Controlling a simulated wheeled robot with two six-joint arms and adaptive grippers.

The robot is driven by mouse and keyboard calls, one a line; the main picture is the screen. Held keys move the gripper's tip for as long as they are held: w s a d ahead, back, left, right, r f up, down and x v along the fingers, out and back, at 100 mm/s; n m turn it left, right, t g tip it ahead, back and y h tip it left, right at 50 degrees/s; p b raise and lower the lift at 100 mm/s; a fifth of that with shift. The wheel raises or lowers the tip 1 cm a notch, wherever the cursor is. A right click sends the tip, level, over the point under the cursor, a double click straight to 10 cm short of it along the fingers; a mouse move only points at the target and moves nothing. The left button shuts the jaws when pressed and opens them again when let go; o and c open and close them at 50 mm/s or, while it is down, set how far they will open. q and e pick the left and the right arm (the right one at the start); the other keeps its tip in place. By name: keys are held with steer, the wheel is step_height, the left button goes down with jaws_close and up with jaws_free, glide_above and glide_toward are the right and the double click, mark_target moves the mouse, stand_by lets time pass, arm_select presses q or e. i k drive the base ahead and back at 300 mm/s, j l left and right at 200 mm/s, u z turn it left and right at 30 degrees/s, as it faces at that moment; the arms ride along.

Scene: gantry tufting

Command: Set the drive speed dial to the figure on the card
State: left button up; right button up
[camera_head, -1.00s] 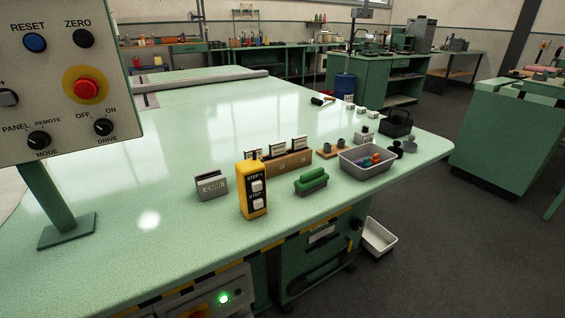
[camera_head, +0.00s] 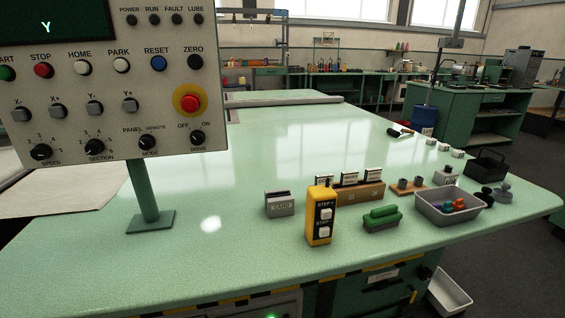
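The speed dial (camera_head: 41,152) is a black knob marked SPEED at the lower left of the grey control panel (camera_head: 185,135). Figures ring it, with 2, 3, 4 and 5 partly readable; which one its pointer is at is too small to tell. Any figure on a card there cannot be read. Neither of my grippers shows in the head view.
Close by the dial are the section dial (camera_head: 94,147), mode dial (camera_head: 147,142), drive switch (camera_head: 197,138) and red emergency button (camera_head: 190,103). The yellow pendant (camera_head: 321,216), green-topped block (camera_head: 382,218) and grey bin (camera_head: 449,206) stand to the right. The table's middle is clear.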

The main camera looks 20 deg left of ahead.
mark_target(41, 151)
steer(key=u, duration=1.35)
steer(key=j+u, duration=0.25)
steer(key=j, duration=0.15)
steer(key=i+j+u, duration=0.2)
steer(key=j, duration=0.2)
steer(key=j+u, duration=0.25)
steer(key=j, duration=0.15)
